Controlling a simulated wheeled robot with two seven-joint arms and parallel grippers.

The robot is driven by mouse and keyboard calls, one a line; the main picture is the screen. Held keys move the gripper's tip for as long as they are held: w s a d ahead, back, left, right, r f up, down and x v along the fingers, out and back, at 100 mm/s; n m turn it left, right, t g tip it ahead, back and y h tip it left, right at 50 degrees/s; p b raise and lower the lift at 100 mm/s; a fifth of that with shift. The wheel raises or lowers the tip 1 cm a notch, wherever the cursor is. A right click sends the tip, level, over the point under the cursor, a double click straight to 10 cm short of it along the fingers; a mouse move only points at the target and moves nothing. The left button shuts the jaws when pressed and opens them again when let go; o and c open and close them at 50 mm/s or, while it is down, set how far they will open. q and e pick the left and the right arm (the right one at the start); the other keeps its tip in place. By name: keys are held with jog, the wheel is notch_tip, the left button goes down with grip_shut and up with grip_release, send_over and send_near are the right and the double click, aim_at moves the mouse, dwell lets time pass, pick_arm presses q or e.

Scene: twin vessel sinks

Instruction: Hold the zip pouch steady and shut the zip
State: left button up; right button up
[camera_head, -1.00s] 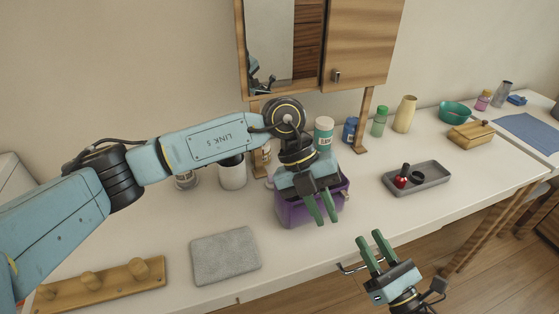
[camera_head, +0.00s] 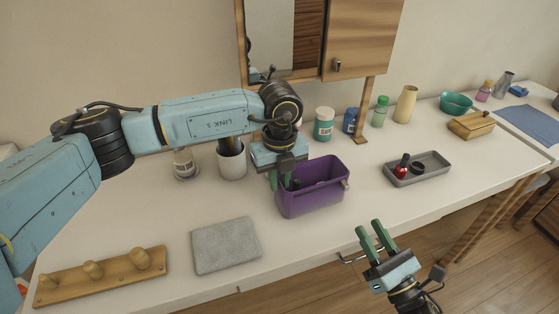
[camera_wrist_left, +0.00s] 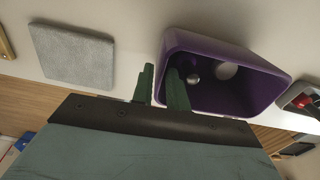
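In the left wrist view the pouch (camera_wrist_left: 215,98) shows pale round things inside. My left gripper (camera_head: 279,181) is at the pouch's left end, fingers pointing down and apart. One finger is outside the left wall and the other is over or inside it; contact is unclear. My right gripper (camera_head: 369,236) is open and empty in front of the counter edge, away from the pouch.
A grey cloth (camera_head: 226,246) and a wooden peg rack (camera_head: 100,276) lie to the left. A grey tray (camera_head: 418,172) with a red bottle is to the right. Counter in front of the pouch is clear.

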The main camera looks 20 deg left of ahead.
aim_at(280, 194)
pick_arm(q)
jog(key=shift+f, duration=2.6)
grip_shut()
pick_arm(e)
jog(key=shift+c, duration=0.3)
